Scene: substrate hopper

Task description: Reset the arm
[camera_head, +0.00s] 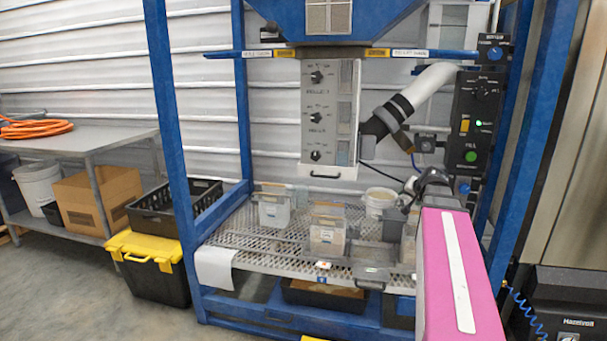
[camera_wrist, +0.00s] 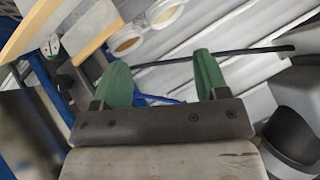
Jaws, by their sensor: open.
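Behind the fingers are a dark rod or cable (camera_wrist: 230,53) and pale ribbed wall panels. In the head view the fingers are too small and hidden to make out.
The hopper's blue frame post (camera_head: 172,120) stands left of centre. A grey control panel (camera_head: 330,112) hangs above a mesh shelf (camera_head: 270,245) holding several clear bins and a white tub (camera_head: 380,200). A control box (camera_head: 475,125) is at right. A yellow-lidded crate (camera_head: 145,250) stands on the floor left.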

